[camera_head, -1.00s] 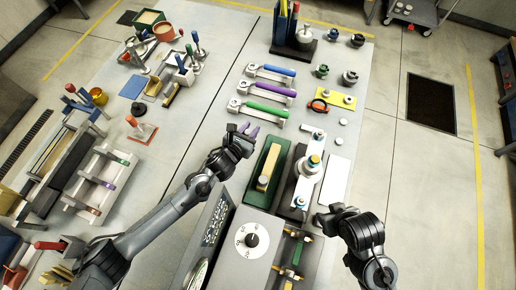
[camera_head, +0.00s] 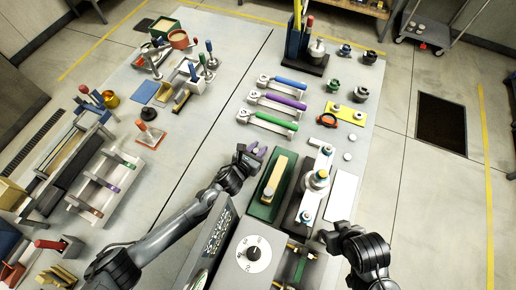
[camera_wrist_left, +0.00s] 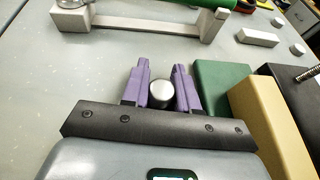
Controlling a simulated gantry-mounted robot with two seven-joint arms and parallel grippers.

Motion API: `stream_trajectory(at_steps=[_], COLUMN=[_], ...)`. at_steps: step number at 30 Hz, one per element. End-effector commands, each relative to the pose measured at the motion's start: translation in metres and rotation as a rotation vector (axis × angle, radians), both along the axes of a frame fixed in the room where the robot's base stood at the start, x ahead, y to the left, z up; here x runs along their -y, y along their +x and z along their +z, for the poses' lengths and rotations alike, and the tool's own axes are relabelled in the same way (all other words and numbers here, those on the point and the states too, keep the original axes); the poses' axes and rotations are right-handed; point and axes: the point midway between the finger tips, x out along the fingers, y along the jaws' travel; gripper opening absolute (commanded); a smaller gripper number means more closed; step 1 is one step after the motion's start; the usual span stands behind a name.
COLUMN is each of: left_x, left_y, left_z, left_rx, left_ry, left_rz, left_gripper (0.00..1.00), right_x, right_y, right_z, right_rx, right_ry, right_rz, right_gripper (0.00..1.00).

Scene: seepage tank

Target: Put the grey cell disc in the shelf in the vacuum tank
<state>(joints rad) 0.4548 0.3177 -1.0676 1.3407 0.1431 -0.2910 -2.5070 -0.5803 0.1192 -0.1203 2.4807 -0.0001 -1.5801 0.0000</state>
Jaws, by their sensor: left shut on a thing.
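My left gripper (camera_head: 259,152) has purple fingers and is just left of the green tray (camera_head: 256,207), low over the bench. In the left wrist view its fingers (camera_wrist_left: 160,88) are shut on a small grey metallic round piece (camera_wrist_left: 161,96), which looks like the grey cell disc. In the head view the piece is too small to make out clearly. A pale slotted shelf (camera_head: 105,187) with several coloured pieces stands at the left of the bench. My right gripper (camera_head: 328,237) is at lower right; its finger opening is not clear. I cannot tell which thing is the vacuum tank.
A tan bar (camera_head: 275,176) lies in the green tray, close to the left gripper's right side. Blue, purple and green-handled fixtures (camera_head: 272,102) lie beyond. A grey box with a dial (camera_head: 252,254) is in front.

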Motion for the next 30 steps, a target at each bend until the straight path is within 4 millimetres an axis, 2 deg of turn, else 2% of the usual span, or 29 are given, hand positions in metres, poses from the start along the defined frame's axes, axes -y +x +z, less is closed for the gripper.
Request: stream_trajectory(at_steps=[1, 6, 17, 20, 30], left_x=[0.000, 0.000, 0.000, -0.004, -0.033], left_y=[0.000, 0.000, 0.000, -0.006, -0.051], left_z=[-0.002, -0.001, 0.003, 0.005, 0.027], left_rx=[0.000, 0.000, 0.000, 0.000, -0.001], left_ry=[0.000, 0.000, 0.000, 0.001, 0.002], left_rz=[0.000, 0.000, 0.000, 0.000, -0.001], left_gripper=[0.30, 0.54, 0.54, 0.54, 0.54], right_x=[0.000, 0.000, 0.000, 0.000, 0.000], right_y=[0.000, 0.000, 0.000, 0.000, 0.000], right_z=[-0.002, -0.001, 0.003, 0.003, 0.012], right_rx=[0.000, -0.001, 0.000, 0.000, 0.000], right_ry=[0.000, 0.000, 0.000, 0.000, 0.000], right_rz=[0.000, -0.001, -0.001, -0.001, 0.000], right_gripper=[0.43, 0.43, 0.43, 0.43, 0.43])
